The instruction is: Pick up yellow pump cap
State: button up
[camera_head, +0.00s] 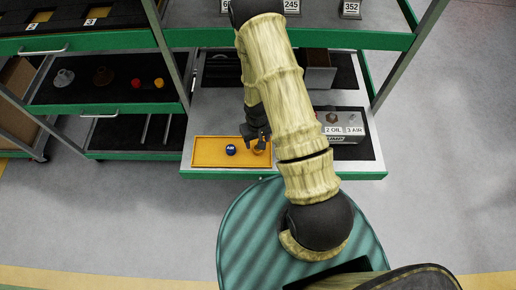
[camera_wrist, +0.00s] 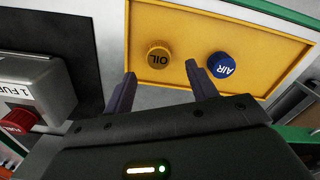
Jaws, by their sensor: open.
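The yellow cap marked OIL (camera_wrist: 158,56) sits in a yellow tray (camera_wrist: 133,70) in the wrist view. In the head view the cap (camera_head: 260,148) is partly hidden by my gripper. My gripper (camera_wrist: 161,75) is open and empty, its two fingers pointing toward the cap, which appears just beyond the fingertips and between them. I cannot tell the exact height gap. In the head view my gripper (camera_head: 259,139) is above the right part of the tray (camera_head: 208,150).
A blue AIR cap (camera_wrist: 221,66) sits beside the yellow one, close to one finger. A grey box labelled 2 OIL and 3 AIR (camera_head: 340,129) stands right of the tray. Red and yellow pieces (camera_head: 158,83) lie on the left shelf. An upper shelf (camera_head: 200,38) overhangs behind.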

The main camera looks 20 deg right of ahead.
jog(key=shift+s+d+f+p, duration=0.1)
jog(key=shift+f+p, duration=0.55)
jog(key=shift+f, duration=1.75)
jog(key=c, duration=1)
